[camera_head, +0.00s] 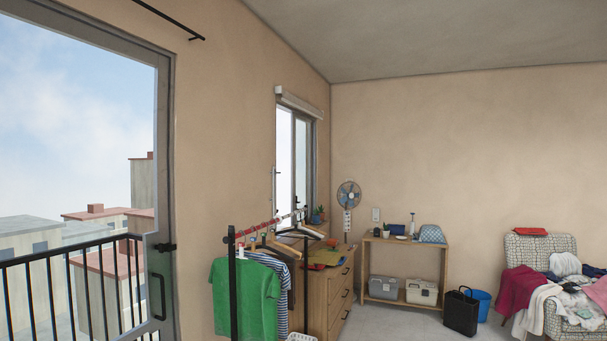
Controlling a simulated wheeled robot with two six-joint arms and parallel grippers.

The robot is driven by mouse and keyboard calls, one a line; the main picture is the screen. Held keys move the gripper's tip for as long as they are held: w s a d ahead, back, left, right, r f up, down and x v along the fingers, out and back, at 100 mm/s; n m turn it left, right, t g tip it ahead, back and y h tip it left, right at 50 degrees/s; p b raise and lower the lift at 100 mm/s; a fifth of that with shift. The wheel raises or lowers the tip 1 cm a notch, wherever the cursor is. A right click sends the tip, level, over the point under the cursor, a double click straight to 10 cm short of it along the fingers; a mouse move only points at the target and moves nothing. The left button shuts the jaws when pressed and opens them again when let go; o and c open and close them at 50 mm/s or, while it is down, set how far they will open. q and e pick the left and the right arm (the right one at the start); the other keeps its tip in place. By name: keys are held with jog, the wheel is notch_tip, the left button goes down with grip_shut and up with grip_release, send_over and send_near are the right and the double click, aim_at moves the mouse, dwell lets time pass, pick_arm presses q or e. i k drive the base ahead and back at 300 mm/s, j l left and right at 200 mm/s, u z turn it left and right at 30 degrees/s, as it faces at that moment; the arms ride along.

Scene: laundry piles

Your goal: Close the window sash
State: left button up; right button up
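The window (296,158) is in the left wall, beyond the clothes rack. It has a grey frame and a pale roller box (297,103) above it. A light sash edge (275,185) with a small handle shows at its left side, seen nearly edge-on. I cannot tell from here how far the sash stands open. Its lower part is partly hidden by the rack and the hangers. Neither of my grippers is in view.
A clothes rack (232,285) with a green shirt (245,298) stands before the window. A wooden dresser (328,292) is beneath it. A glazed balcony door (163,200) is at the left.

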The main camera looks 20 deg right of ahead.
aim_at(293, 206)
jog(key=i+l+z, duration=0.45)
jog(key=l, duration=0.25)
jog(key=i+l+z, duration=0.45)
jog(key=i, duration=0.25)
jog(key=i+l+z, duration=0.2)
jog(key=i, duration=1.25)
jog(key=i+l+z, duration=0.2)
jog(key=i, duration=1.3)
jog(key=i+u, duration=0.15)
jog(key=i, duration=0.95)
jog(key=i+l+u, duration=0.1)
jog(key=i, duration=1)
jog(key=i+u, duration=0.4)
jog(key=i+l+u, duration=0.1)
jog(key=i+u, duration=0.15)
jog(key=u, duration=0.15)
jog(key=i+l+u, duration=0.2)
jog(key=u, duration=0.15)
jog(key=i, duration=0.1)
